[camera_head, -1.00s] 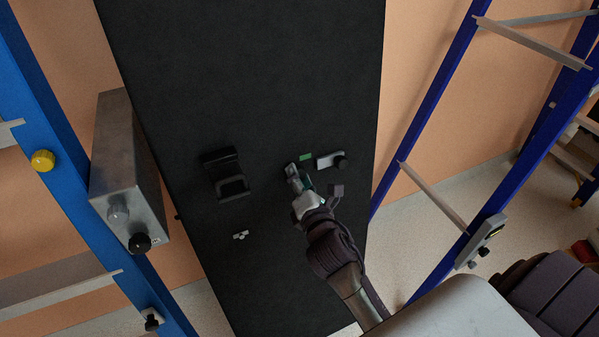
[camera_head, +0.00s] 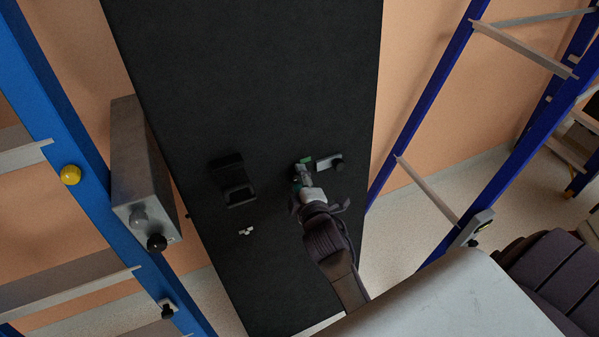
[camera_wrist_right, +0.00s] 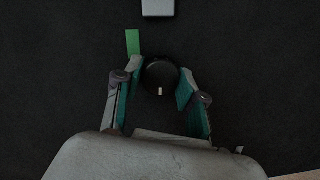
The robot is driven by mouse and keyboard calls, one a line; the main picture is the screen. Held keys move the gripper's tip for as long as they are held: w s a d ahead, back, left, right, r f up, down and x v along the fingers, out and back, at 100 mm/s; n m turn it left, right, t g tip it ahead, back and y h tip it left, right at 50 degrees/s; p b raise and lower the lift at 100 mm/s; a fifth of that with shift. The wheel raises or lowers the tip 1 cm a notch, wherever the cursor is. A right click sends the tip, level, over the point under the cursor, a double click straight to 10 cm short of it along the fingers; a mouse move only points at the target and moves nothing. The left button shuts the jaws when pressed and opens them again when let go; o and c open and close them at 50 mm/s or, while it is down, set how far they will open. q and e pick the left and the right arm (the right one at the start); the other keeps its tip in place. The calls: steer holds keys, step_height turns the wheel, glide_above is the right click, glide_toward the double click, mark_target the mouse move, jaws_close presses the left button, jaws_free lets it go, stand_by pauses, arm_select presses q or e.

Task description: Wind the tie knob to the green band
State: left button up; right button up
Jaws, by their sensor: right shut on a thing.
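The tie knob (camera_wrist_right: 161,76) is round and black, with a white pointer mark facing down in the right wrist view. The green band (camera_wrist_right: 133,42) is a flat strip on the black panel, up and left of the knob; it also shows in the head view (camera_head: 306,160). My right gripper (camera_wrist_right: 162,84) is shut on the knob, one teal-padded finger on each side. In the head view my right gripper (camera_head: 303,178) is at the panel just below the green band and covers the knob. My left gripper is not in view.
A silver bracket with a black knob (camera_head: 330,162) is right of the green band. A black holder (camera_head: 233,182) and a small white piece (camera_head: 246,231) are to the left. A grey metal box (camera_head: 146,180) stands farther left. Blue ladder-like frames (camera_head: 430,105) flank the panel.

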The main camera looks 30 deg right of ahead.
steer(key=shift+s+d+f+m+y+p, duration=0.1)
steer(key=shift+m+y+p, duration=0.9)
steer(key=shift+m, duration=3.05)
steer(key=shift+w+d+m+y+p, duration=0.1)
steer(key=shift+m+y+p, duration=0.9)
steer(key=shift+m, duration=3)
steer(key=shift+s+d+f+m+y+p, duration=0.1)
steer(key=shift+m+y+p, duration=0.4)
steer(key=shift+m+p, duration=2.3)
steer(key=m+b, duration=0.2)
steer(key=m, duration=0.1)
steer(key=shift+r+b, duration=0.1)
steer(key=shift+b, duration=0.25)
steer(key=o, duration=1.1)
steer(key=shift+o, duration=0.2)
steer(key=v, duration=1.2)
